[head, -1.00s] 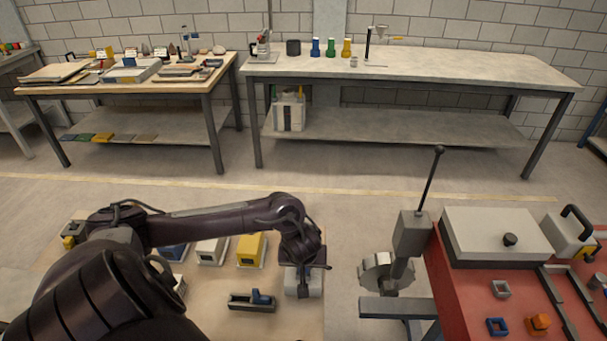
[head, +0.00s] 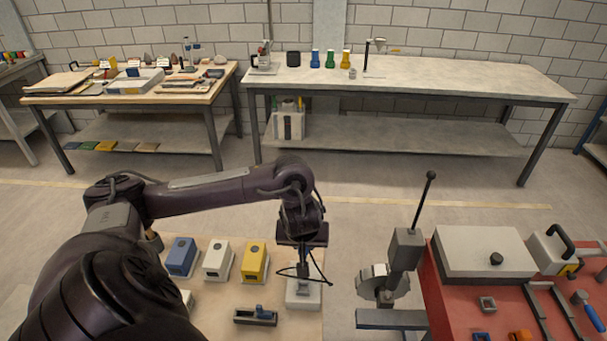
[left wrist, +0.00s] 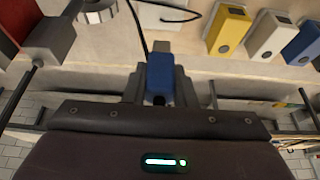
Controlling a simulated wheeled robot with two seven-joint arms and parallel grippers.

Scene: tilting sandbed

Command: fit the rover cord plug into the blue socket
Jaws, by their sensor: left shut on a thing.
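My left gripper (head: 303,268) is shut on a blue plug (left wrist: 160,74) in the left wrist view. A black cord (left wrist: 139,25) runs away from the plug there. In the head view the gripper points down above a light grey block (head: 303,297), and the cord (head: 323,272) loops beside the fingers. The fingers hide the plug there. The blue socket box (head: 182,257) stands on the bed to the left of the gripper, and it also shows in the left wrist view (left wrist: 305,44). My right gripper is out of view.
White (head: 217,261) and yellow (head: 254,263) boxes stand between the blue box and the gripper. A lever post (head: 406,250) and red table (head: 455,310) are to the right.

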